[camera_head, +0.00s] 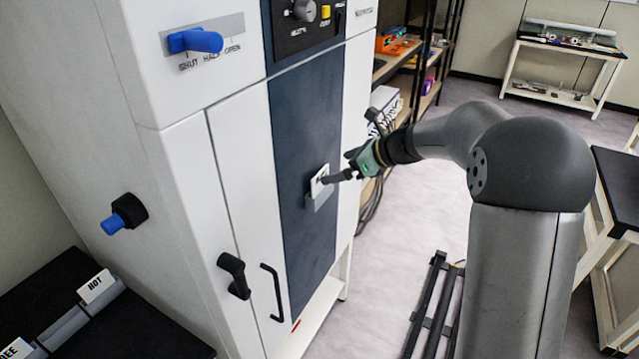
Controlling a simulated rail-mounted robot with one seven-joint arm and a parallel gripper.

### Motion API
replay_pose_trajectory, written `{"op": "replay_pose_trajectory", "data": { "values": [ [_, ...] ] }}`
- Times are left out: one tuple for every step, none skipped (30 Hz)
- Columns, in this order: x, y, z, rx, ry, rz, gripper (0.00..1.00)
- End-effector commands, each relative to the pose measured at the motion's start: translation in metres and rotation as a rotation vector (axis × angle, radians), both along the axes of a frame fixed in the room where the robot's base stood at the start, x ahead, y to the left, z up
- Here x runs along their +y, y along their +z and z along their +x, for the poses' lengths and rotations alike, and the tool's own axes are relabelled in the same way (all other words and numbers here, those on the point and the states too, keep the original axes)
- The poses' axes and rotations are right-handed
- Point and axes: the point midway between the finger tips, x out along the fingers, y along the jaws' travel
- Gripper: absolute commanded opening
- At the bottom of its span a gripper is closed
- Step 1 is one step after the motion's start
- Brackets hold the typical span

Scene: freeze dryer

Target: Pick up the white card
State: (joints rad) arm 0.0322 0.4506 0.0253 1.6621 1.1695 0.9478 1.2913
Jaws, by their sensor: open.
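The white card (318,183) stands in a small grey holder (321,198) on the dark blue front panel of the freeze dryer (300,130). My gripper (328,179) reaches in from the right, with its fingertips at the card's right side. The gripper is open. The fingers overlap part of the card in this view, so I cannot tell whether they touch it or straddle it.
The freeze dryer has a blue lever (196,41), a black door handle (234,275) and a blue-tipped side valve (124,214). A dark table (140,325) with a "HOT" sign (96,286) is at lower left. Shelves (425,60) stand behind my arm.

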Motion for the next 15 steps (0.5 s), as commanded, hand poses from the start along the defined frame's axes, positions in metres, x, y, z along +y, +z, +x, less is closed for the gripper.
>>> {"op": "replay_pose_trajectory", "data": {
  "values": [
    [0.002, -0.001, 0.001, 0.0, 0.0, 0.0, 1.0],
    [0.003, -0.002, 0.002, -0.001, 0.0, -0.001, 1.0],
    [0.004, -0.003, 0.002, -0.001, 0.0, -0.001, 1.0],
    [0.005, -0.004, 0.002, -0.001, 0.0, -0.001, 1.0],
    [0.006, -0.005, 0.002, -0.001, 0.001, 0.0, 1.0],
    [0.008, -0.007, 0.003, 0.0, 0.001, 0.0, 1.0],
    [0.01, -0.009, 0.003, 0.001, 0.002, 0.0, 1.0],
    [0.013, -0.011, 0.004, 0.002, 0.002, 0.0, 1.0],
    [0.016, -0.015, 0.005, 0.002, 0.002, -0.001, 1.0],
    [0.02, -0.018, 0.006, 0.001, 0.002, 0.0, 1.0],
    [0.023, -0.021, 0.007, 0.003, 0.002, -0.001, 1.0],
    [0.027, -0.026, 0.008, 0.003, 0.002, -0.001, 1.0],
    [0.031, -0.028, 0.01, 0.001, 0.002, -0.001, 1.0],
    [0.034, -0.031, 0.012, 0.001, 0.002, -0.001, 1.0],
    [0.037, -0.034, 0.013, 0.001, 0.002, -0.001, 1.0]
  ]
}}
